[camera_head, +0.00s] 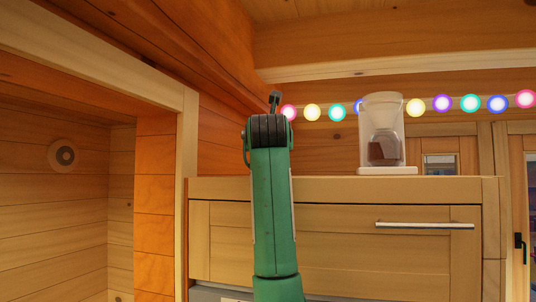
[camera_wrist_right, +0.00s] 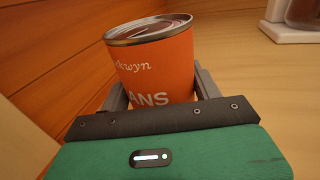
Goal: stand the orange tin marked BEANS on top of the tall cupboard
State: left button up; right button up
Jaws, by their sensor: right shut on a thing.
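The orange tin (camera_wrist_right: 157,68) shows in the right wrist view, its metal lid up and the letters "ANS" on its side. My right gripper (camera_wrist_right: 158,88) is shut on it, with a grey finger on each side. The tin is roughly upright; its base is hidden behind the gripper, so I cannot tell whether it touches the wood. In the head view my green right arm rises in front of the tall cupboard (camera_head: 340,243), and the tin and fingers are hidden behind it. The cupboard's pale top edge (camera_head: 330,189) shows to the right of the arm. My left gripper is not in view.
A clear-topped appliance on a white base (camera_head: 388,170) stands on the cupboard's right part; its base also shows in the wrist view (camera_wrist_right: 285,33). A log wall (camera_wrist_right: 45,50) is close on the tin's left. Bare wood (camera_wrist_right: 240,75) lies between tin and appliance. Coloured lights (camera_head: 441,103) hang behind.

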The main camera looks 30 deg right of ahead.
jog(key=shift+f+p, duration=0.35)
jog(key=shift+f, duration=0.55)
jog(key=shift+w+d+f, duration=0.15)
jog(key=shift+f, duration=0.45)
jog(key=shift+a, duration=0.2)
jog(key=o, duration=0.8)
jog(key=shift+o, duration=1.4)
jog(key=shift+d+f, duration=0.1)
